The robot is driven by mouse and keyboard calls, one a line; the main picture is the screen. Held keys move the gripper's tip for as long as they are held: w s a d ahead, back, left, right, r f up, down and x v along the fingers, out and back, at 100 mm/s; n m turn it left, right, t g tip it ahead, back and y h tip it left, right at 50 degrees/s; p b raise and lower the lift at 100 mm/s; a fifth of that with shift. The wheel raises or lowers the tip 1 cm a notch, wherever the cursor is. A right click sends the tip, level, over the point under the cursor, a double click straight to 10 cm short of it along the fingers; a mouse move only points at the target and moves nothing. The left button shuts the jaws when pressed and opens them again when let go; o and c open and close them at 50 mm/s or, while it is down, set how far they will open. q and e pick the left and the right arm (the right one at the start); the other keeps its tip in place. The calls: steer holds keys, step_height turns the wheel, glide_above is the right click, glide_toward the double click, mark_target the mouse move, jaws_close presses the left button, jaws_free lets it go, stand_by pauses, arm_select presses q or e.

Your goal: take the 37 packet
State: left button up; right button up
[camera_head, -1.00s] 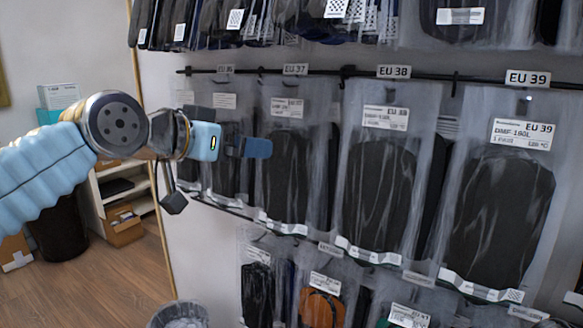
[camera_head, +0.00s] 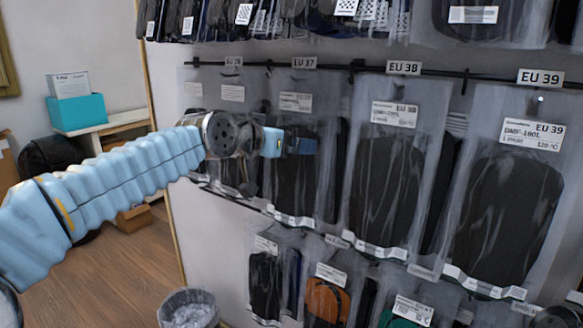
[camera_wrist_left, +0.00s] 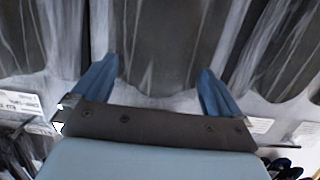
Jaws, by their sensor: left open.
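The EU 37 packet (camera_head: 293,180) is a clear bag with a dark insole and a white label, hanging below the EU 37 tag (camera_head: 304,62). My left gripper (camera_head: 308,145) is in front of its upper part and hides some of it. In the left wrist view my left gripper (camera_wrist_left: 155,88) is open, with its blue fingers spread wide. A clear bag with a dark insole (camera_wrist_left: 155,45) shows beyond and between the fingers. I cannot tell whether the fingertips touch the bag. My right gripper is not in view.
The EU 38 packet (camera_head: 385,185) hangs close on the right, with the EU 39 packet (camera_head: 505,205) beyond it. The EU 36 packet (camera_head: 232,120) hangs on the left. More packets hang above and below. A bin (camera_head: 188,308) stands on the floor.

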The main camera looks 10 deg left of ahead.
arm_select(q)
steer(key=c, duration=1.1)
steer(key=shift+c, duration=0.8)
steer(key=shift+r, duration=0.15)
